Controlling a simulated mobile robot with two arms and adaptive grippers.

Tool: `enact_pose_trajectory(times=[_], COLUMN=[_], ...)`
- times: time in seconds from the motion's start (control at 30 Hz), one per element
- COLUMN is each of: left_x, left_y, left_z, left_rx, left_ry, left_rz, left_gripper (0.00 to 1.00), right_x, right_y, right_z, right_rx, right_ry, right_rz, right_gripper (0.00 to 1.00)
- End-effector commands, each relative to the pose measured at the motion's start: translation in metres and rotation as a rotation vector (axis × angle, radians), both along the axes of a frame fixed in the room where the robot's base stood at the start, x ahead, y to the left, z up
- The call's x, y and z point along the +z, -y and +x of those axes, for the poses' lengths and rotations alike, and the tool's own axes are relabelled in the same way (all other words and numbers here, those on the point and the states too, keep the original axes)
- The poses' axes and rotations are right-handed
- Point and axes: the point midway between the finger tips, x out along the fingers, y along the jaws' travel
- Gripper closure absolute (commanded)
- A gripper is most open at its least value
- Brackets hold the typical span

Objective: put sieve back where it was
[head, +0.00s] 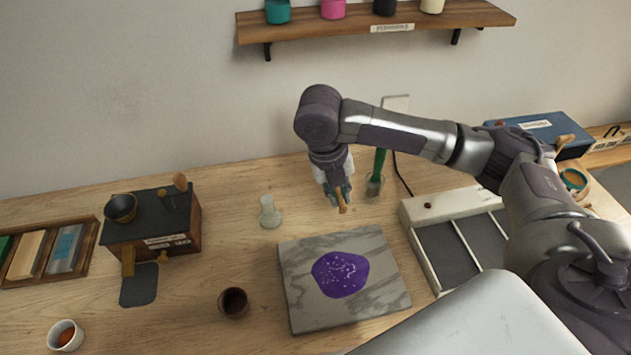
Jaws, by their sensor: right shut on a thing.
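My right gripper (337,190) points down above the back edge of a grey marbled slab (375,245). It is shut on a small tan, wood-coloured piece (342,207), of which only a short part shows below the fingers. I cannot tell from this view whether this is the sieve's handle. A round dark bowl-shaped thing (121,208) sits on top of a black-topped wooden box (188,222) at the left; I cannot tell whether it has mesh. A purple patch with pale specks (341,274) lies on the slab. My left gripper is not in view.
A glass flask (270,213) stands left of my gripper, and a glass with a green stick (380,165) stands close on its right. A dark cup (233,302) is left of the slab. A white-framed tray (420,212) stands right. The table between box and flask is mostly clear.

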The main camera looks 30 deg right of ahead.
Motion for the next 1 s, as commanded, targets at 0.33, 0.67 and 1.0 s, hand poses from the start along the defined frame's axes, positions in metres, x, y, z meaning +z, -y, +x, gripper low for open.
enact_pose_trajectory(times=[0.33, 0.67, 1.0], left_x=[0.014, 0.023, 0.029], left_y=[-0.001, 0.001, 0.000], left_z=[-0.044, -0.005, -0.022], left_rx=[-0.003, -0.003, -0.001], left_ry=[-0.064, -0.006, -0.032], left_rz=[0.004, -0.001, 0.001], left_gripper=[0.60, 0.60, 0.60], right_x=[-0.044, -0.067, -0.098], right_y=[0.008, 0.011, 0.011], right_z=[0.076, 0.096, 0.096], right_rx=[-0.002, 0.001, 0.002], right_ry=[-0.001, -0.002, 0.001], right_rz=[-0.001, 0.000, 0.000], right_gripper=[1.00, 1.00, 1.00])
